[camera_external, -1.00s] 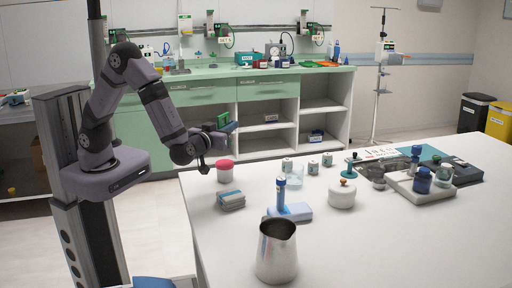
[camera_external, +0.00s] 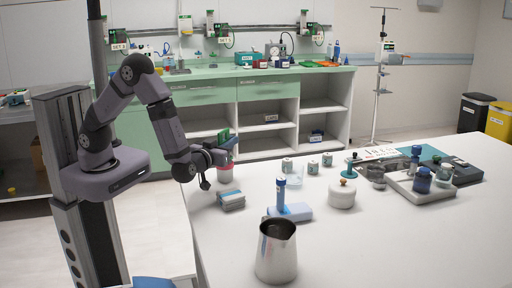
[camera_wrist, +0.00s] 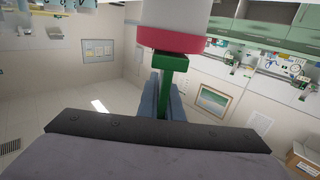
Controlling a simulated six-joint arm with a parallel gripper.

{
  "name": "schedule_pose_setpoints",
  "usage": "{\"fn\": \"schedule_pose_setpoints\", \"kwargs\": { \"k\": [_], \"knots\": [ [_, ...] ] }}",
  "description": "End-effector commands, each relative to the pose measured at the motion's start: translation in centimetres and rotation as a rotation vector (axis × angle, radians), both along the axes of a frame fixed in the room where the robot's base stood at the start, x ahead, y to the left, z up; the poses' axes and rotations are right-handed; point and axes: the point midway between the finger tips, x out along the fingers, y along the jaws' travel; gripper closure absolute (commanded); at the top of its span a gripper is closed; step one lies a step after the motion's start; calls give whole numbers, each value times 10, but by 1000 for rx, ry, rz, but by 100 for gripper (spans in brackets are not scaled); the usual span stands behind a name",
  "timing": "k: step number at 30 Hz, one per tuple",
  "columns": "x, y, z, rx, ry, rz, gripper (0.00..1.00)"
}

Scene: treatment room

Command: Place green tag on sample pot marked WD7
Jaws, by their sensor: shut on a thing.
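In the wrist view the green tag (camera_wrist: 172,72) stands out from between the gripper's fingers (camera_wrist: 164,98). Three small pale pots with labels stand farther right on the table: a left pot (camera_external: 287,165), a middle pot (camera_external: 313,167) and a right pot (camera_external: 327,160). Their lettering is too small to read, so I cannot tell which is WD7. My gripper is left of them, apart from them.
A red-lidded jar (camera_external: 226,175) is partly hidden by my gripper; its red lid (camera_wrist: 170,40) looms close in the wrist view. The right front table is clear.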

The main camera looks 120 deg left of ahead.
Motion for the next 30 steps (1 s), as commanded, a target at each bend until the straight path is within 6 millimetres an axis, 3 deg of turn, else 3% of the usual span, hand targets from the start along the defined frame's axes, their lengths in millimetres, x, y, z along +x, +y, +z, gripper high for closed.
{"fn": "schedule_pose_setpoints", "kwargs": {
  "k": [5,8,20,26,30],
  "knots": [
    [0,0,-4,0,0,0,100],
    [0,0,-3,0,0,0,76],
    [0,0,1,0,0,0,76],
    [1,-20,-1,-1,0,-5,76],
    [2,-44,-1,0,-2,-6,76]
  ]
}}
